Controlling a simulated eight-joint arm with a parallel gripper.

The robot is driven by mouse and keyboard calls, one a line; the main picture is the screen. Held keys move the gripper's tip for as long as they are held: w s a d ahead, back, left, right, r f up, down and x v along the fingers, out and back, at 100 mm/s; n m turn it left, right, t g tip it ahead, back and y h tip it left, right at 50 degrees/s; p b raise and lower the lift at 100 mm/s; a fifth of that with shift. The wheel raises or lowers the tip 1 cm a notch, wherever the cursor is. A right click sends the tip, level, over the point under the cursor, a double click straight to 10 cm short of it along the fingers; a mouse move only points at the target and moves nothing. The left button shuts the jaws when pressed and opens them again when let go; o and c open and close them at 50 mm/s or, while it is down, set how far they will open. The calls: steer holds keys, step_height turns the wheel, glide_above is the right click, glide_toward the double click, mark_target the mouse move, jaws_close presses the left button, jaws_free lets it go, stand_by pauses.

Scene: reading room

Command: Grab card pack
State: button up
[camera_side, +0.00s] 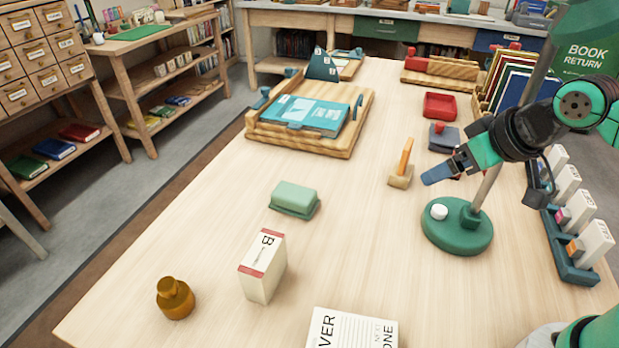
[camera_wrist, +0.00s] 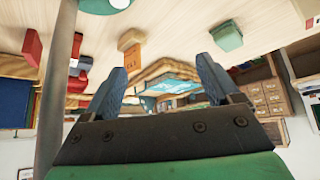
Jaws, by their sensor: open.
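A white box with red bands and a "B" on it (camera_side: 263,267), which looks like the card pack, stands upright on the table in the side view, left of centre near the front.
A green lamp base (camera_side: 457,232) with its pole stands beside my gripper. A pale green block (camera_side: 295,199), a brass weight (camera_side: 176,298) and a printed white item (camera_side: 350,328) surround the box. Bare table lies between.

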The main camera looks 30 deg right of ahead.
mark_target(261, 252)
steer(key=w+a+f+n+g, duration=0.1)
steer(key=w+a+n+g, duration=0.2)
steer(key=a+n, duration=0.6)
steer(key=w+a+f+n+g, duration=0.15)
steer(key=w+a+n, duration=0.25)
steer(key=a+n, duration=0.45)
steer(key=a+f+n, duration=0.1)
steer(key=a+n, duration=0.1)
steer(key=s+a+f+n+g, duration=0.1)
steer(key=a+n, duration=0.2)
steer(key=a+f+n+g, duration=0.1)
steer(key=a+f+n, duration=0.1)
steer(key=n, duration=0.1)
steer(key=shift+s+a+f, duration=0.1)
steer(key=shift+s+a, duration=0.15)
steer(key=shift+s, duration=0.1)
steer(key=shift+s+a+f+n+g, duration=0.1)
steer(key=shift+a+f+n+g, duration=0.15)
steer(key=shift+a+n, duration=0.1)
steer(key=shift+f, duration=2.8)
jaws_close()
